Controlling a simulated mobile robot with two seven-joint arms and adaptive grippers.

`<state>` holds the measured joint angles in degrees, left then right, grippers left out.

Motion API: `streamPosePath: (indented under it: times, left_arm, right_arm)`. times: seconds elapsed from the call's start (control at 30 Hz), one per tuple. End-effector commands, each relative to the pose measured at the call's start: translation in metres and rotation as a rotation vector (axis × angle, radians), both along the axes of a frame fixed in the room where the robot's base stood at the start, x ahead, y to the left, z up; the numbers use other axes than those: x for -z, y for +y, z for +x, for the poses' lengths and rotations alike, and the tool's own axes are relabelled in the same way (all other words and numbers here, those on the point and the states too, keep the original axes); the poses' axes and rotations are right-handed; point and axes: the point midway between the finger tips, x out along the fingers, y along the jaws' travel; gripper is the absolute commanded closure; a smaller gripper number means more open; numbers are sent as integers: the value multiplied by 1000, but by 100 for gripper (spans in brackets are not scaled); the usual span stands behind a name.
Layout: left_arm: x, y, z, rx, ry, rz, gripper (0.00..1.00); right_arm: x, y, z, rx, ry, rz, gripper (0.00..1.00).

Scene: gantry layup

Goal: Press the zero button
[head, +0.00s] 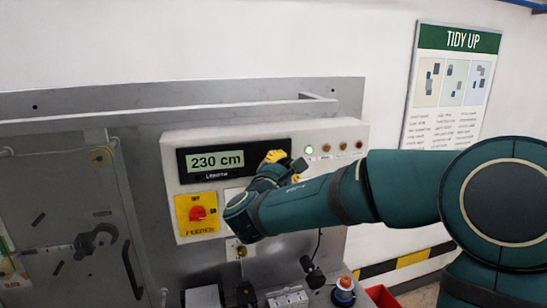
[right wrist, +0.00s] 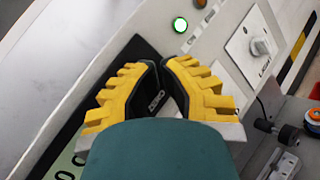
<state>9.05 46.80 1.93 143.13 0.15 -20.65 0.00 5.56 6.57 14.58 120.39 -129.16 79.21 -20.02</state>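The control box (head: 350,133) on the metal panel carries a length display (head: 215,161) reading 230 cm. My right gripper (head: 275,157) is in front of the display's right end, its yellow fingers near the box face. In the right wrist view its fingertips (right wrist: 160,63) come together, with nothing seen held between them. I cannot make out the zero button; the gripper and arm cover that part of the box. My left gripper is not in view.
A lit green lamp (head: 310,149) sits right of the gripper and shows in the right wrist view (right wrist: 180,25). A red feeder knob (head: 197,213) on a yellow plate is below the display.

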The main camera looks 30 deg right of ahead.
Motion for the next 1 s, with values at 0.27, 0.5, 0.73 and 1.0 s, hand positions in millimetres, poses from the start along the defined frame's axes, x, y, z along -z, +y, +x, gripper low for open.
streamPosePath:
  times: [0.27,0.5,0.73,1.0]
  left_arm:
    - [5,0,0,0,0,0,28]
    - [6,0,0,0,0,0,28]
    - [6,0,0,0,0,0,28]
    - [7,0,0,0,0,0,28]
  right_arm:
    - [1,-1,5,0,-1,1,100]
    - [0,-2,8,0,0,0,100]
    - [0,-2,9,0,0,0,100]
    - [0,-3,11,0,0,0,100]
